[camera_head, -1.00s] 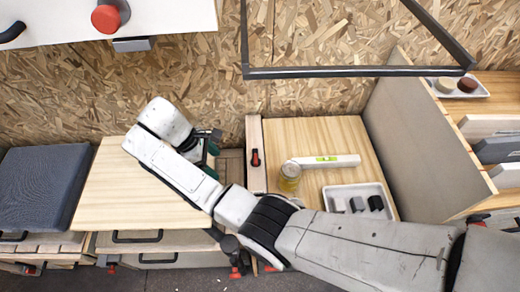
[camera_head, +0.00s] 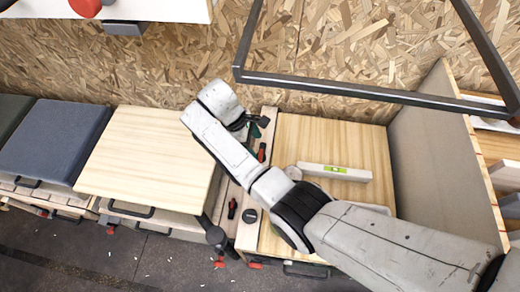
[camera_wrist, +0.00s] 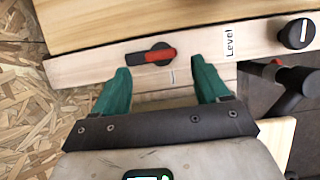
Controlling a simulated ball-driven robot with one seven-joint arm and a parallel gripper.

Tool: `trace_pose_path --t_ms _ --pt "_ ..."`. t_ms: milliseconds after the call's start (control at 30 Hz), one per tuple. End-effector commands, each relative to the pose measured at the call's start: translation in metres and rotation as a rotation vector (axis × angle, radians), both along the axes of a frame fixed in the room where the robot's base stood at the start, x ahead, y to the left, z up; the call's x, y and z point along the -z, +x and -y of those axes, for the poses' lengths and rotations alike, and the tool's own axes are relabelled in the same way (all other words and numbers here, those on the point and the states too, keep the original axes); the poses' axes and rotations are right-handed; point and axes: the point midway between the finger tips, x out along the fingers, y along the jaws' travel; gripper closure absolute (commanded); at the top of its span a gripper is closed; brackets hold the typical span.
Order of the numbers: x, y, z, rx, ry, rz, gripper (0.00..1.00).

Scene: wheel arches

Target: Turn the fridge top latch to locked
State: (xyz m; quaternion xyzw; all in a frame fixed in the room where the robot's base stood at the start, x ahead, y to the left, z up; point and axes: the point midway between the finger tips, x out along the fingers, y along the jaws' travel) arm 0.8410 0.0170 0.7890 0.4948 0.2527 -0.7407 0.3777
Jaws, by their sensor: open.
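A rotary latch with a black body and a red-ended handle (camera_wrist: 150,55) sits on a pale wooden strip in the wrist view. Its handle lies roughly along the strip. In the head view the latch (camera_head: 262,152) shows beside my gripper, on the strip left of the wooden top. My gripper (camera_wrist: 162,88) is open, with its two green fingers pointing at the strip and apart from the latch handle. The fingers look empty. In the head view my gripper (camera_head: 256,128) is partly hidden by my wrist. I cannot read the latch's label.
A black knob (camera_wrist: 297,33) beside the label "Level" is farther along the strip. A wooden board (camera_head: 145,165) is at left, a dark frame (camera_head: 360,92) above, and chipboard wall (camera_head: 150,70) behind.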

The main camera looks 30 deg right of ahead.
Motion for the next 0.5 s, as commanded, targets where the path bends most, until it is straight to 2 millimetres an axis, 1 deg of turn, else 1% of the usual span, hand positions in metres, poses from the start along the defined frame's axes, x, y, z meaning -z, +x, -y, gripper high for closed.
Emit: trace_pose_path --t_ms 33,200,333,500 --pt "0.009 -0.003 0.003 0.001 -0.001 -0.003 0.26" --pt "0.032 -0.008 0.011 0.001 0.0 -0.001 0.26" --pt "0.043 -0.01 0.015 0.001 0.0 -0.001 0.26" --pt "0.047 -0.011 0.016 0.001 0.0 0.0 0.26"
